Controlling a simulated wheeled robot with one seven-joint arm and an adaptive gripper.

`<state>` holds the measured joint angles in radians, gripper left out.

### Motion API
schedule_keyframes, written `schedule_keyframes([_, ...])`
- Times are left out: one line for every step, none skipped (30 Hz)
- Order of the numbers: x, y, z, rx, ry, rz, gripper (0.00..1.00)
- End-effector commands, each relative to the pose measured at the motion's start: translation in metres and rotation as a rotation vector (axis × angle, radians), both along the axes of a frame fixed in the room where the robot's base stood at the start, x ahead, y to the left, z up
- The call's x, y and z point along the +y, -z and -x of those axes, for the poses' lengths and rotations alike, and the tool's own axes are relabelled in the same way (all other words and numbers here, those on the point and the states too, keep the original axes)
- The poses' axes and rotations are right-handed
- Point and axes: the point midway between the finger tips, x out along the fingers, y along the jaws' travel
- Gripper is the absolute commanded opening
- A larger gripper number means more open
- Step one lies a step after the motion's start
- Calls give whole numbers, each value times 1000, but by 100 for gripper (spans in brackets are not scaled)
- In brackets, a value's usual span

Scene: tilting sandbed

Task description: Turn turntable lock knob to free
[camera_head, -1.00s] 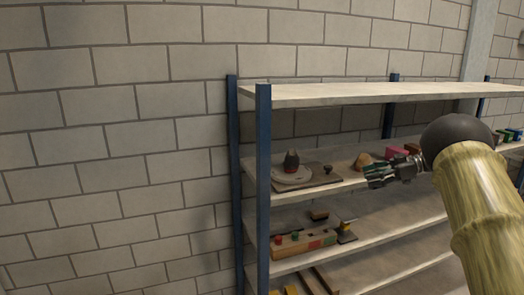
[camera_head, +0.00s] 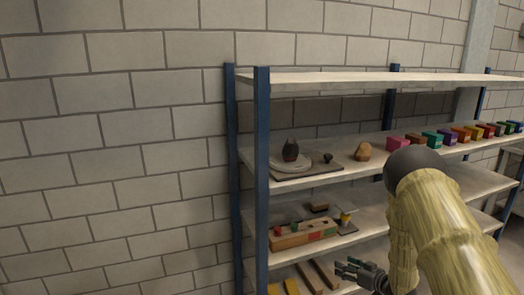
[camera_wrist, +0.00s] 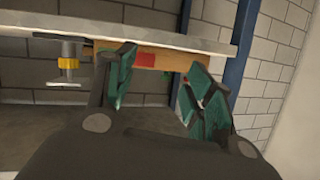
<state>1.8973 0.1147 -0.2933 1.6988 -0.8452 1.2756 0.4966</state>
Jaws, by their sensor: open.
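The turntable (camera_head: 292,165) is a pale round disc on a flat grey board, on the upper middle shelf at the left, with a dark rounded object (camera_head: 290,150) standing on it. A small dark knob (camera_head: 328,157) stands at the board's right end; its setting is too small to read. My gripper (camera_head: 362,272) is open and empty, well below and right of the turntable, by the lower shelves. In the wrist view its green-padded fingers (camera_wrist: 160,85) are spread apart. The turntable and knob are not recognisable in the wrist view.
A tan lump (camera_head: 363,151) and several coloured blocks (camera_head: 430,139) stand right of the turntable. The shelf below holds a wooden bar (camera_head: 303,235) and a yellow-collared tool (camera_head: 345,219), also in the wrist view (camera_wrist: 68,66). A blue post (camera_head: 262,165) bounds the left.

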Motion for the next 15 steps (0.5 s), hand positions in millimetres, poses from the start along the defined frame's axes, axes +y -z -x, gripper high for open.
schedule_keyframes([6, 26, 19, 47, 39, 8, 53])
schedule_keyframes([8, 39, 30, 74, 65, 16, 53])
schedule_keyframes([11, 57, 46, 111, 96, 27, 53])
schedule_keyframes([13, 69, 58, 139, 119, 37, 53])
schedule_keyframes([14, 81, 70, 168, 141, 46, 53])
schedule_keyframes([17, 96, 87, 208, 167, 60, 53])
schedule_keyframes([20, 107, 101, 238, 186, 69, 53])
schedule_keyframes([22, 117, 114, 268, 203, 81, 53])
schedule_keyframes([25, 130, 133, 310, 226, 94, 53])
schedule_keyframes([28, 140, 147, 341, 240, 106, 53])
schedule_keyframes([30, 149, 162, 375, 255, 117, 53])
schedule_keyframes([33, 161, 182, 416, 273, 133, 53])
schedule_keyframes([36, 168, 197, 450, 286, 144, 53])
schedule_keyframes([39, 176, 212, 481, 297, 156, 53])
schedule_keyframes([42, 185, 233, 525, 311, 172, 53])
